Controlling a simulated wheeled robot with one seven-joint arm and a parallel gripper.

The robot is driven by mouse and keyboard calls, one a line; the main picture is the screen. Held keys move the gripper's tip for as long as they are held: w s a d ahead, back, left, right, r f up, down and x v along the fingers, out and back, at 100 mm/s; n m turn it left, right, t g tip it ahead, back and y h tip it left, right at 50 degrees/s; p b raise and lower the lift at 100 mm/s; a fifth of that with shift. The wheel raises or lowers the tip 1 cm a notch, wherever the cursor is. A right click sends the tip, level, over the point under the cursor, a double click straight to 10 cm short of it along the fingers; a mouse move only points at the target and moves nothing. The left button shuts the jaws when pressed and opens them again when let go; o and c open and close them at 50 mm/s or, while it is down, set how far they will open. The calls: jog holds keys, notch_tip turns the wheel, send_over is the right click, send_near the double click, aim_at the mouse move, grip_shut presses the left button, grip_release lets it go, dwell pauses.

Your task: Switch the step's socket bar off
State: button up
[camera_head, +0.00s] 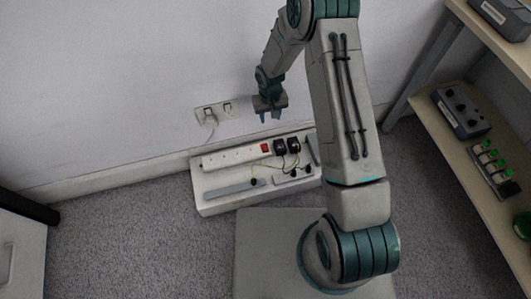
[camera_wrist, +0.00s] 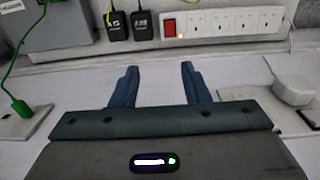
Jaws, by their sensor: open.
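The white socket bar (camera_head: 232,157) lies along the back of the pale step (camera_head: 215,205), against the wall. Its red rocker switch (camera_head: 265,148) is at its right end. In the wrist view the bar (camera_wrist: 235,35) runs across the top right, with the red switch (camera_wrist: 169,27) at its left end and a small orange light (camera_wrist: 180,36) beside it. My gripper (camera_head: 269,116) hangs above the switch end of the bar, near the wall. In the wrist view its two fingers (camera_wrist: 157,82) are apart and empty, short of the bar and not touching it.
Two black adapters (camera_head: 286,146) with cables sit right of the switch. A wall socket (camera_head: 228,107) with a white plug (camera_head: 211,121) is left of my gripper. A shelf (camera_head: 455,150) with devices stands at right, a white cabinet (camera_head: 20,245) at left. Carpet at front left is clear.

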jog(key=b, duration=0.2)
send_over(265, 150)
notch_tip(265, 150, down, 8)
notch_tip(265, 150, down, 14)
jog(key=b, duration=0.4)
jog(key=shift+d+r, duration=0.1)
jog(key=shift+r, duration=0.15)
